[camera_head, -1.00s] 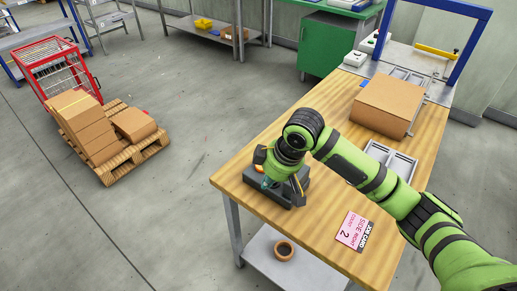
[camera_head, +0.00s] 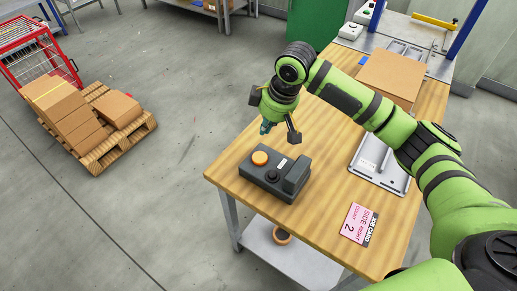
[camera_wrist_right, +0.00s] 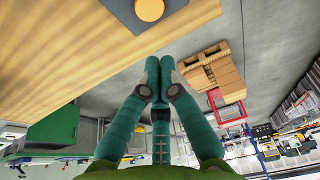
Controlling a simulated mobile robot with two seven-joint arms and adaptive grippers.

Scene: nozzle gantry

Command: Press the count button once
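A dark grey control box (camera_head: 268,181) sits on the near left part of the wooden table. It bears a round orange button (camera_head: 260,158), a smaller dark button (camera_head: 272,176) and a small light label; I cannot read which is the count button. My right gripper (camera_head: 266,128) hangs above and behind the box, apart from it, fingers pointing down. In the right wrist view its teal fingertips (camera_wrist_right: 159,64) are together with nothing between them. The orange button (camera_wrist_right: 150,9) shows there at the top edge, clear of the fingertips. My left gripper is not in view.
A pink job card (camera_head: 357,222) lies on the wooden table (camera_head: 310,222). A cardboard box (camera_head: 392,76) and a metal plate (camera_head: 376,166) are farther right. A pallet (camera_head: 122,137) with cartons stands on the floor at left. The tabletop around the control box is clear.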

